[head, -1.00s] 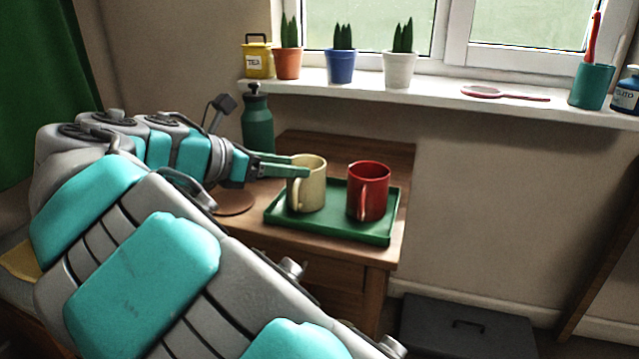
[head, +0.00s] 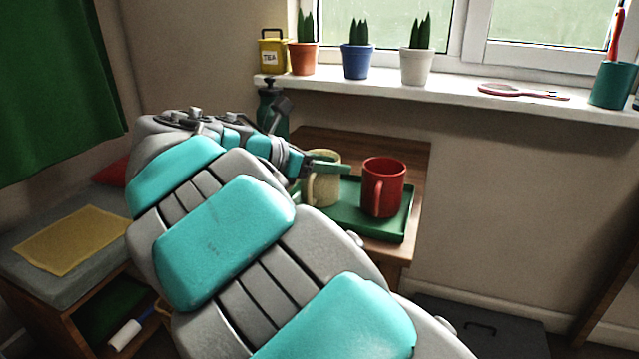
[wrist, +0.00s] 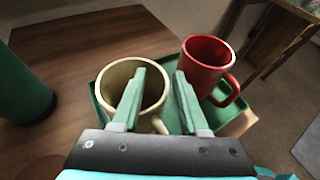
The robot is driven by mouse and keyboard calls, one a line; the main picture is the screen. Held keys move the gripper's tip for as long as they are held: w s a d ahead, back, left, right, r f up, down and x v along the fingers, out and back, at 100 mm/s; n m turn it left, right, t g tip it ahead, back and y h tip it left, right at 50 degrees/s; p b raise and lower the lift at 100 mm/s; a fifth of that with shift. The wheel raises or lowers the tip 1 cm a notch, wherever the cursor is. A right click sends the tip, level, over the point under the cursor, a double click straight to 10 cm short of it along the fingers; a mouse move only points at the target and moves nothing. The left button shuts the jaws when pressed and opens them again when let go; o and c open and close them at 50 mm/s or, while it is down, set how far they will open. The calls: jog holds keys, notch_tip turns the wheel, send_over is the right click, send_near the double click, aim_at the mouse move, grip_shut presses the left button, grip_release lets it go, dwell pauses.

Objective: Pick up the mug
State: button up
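A cream mug (head: 324,190) and a red mug (head: 383,188) stand upright on a green tray (head: 405,215); the cream one is left of the red. In the wrist view, the cream mug (wrist: 115,80) is close below my fingers and the red mug (wrist: 205,65) is to the right. My gripper (wrist: 163,72) is open. One finger lies over the cream mug's mouth and the other outside its right side, with the rim between them. I cannot tell whether either finger touches it. In the head view, my gripper (head: 330,168) crosses the cream mug's upper part, and my arm hides its lower left.
The tray is on a wooden table (head: 410,155). A dark green bottle (head: 268,108) stands behind my wrist; a green object (wrist: 22,90) is at left in the wrist view. Potted plants (head: 357,60) line the sill (head: 450,98) above.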

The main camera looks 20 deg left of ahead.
grip_shut()
dwell(1.1)
